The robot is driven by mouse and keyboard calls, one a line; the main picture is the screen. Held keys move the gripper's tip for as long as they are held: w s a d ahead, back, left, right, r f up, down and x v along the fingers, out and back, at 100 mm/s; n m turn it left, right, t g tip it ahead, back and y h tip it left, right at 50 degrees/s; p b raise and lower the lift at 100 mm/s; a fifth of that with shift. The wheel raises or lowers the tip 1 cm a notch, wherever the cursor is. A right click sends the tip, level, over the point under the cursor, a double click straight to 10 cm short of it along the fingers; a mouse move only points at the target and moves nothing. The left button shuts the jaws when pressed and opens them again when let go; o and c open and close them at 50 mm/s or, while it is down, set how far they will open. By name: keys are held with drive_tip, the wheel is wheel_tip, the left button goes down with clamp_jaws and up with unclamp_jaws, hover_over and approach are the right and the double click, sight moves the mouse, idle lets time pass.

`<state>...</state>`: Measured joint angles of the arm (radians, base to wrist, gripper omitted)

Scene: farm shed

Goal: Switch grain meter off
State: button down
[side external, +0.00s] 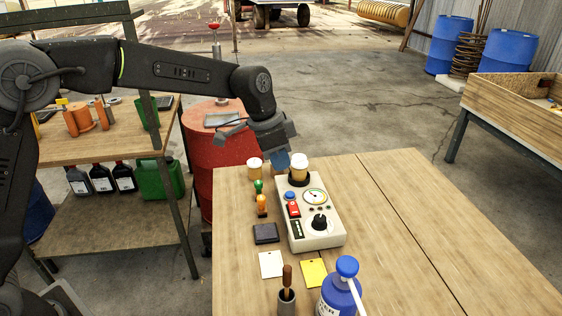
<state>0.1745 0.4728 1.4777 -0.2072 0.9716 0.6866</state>
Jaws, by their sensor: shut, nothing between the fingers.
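The grain meter (327,229) is a pale box on the wooden table. It has a round dial, a black knob (319,222), a red switch (293,208), a blue button (289,195) and a jar of grain (299,167) at its far end. My gripper (283,163) is at the far left end of the meter, close beside the grain jar. It is shut and empty. I cannot tell whether it touches the meter. The switch's position is too small to read.
On the table (420,250) are another small jar (254,169), green and orange small items, a dark box (266,233), white and yellow cards, a brush holder (286,300) and a blue bottle (341,290). A red drum (215,150) stands behind. The table's right side is clear.

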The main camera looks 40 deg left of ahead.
drive_tip(key=shift+w+a+r+t+y, duration=0.3)
drive_tip(key=shift+w+a+r+t, duration=0.1)
drive_tip(key=shift+w, duration=0.1)
drive_tip(key=shift+f, duration=0.15)
approach(294, 204)
drive_tip(key=x, duration=0.5)
drive_tip(key=shift+w+d+f, duration=0.1)
drive_tip(key=shift+d+f, duration=0.05)
drive_tip(key=shift+d, duration=0.05)
drive_tip(key=shift+w+a+f, duration=0.1)
drive_tip(key=shift+f, duration=0.6)
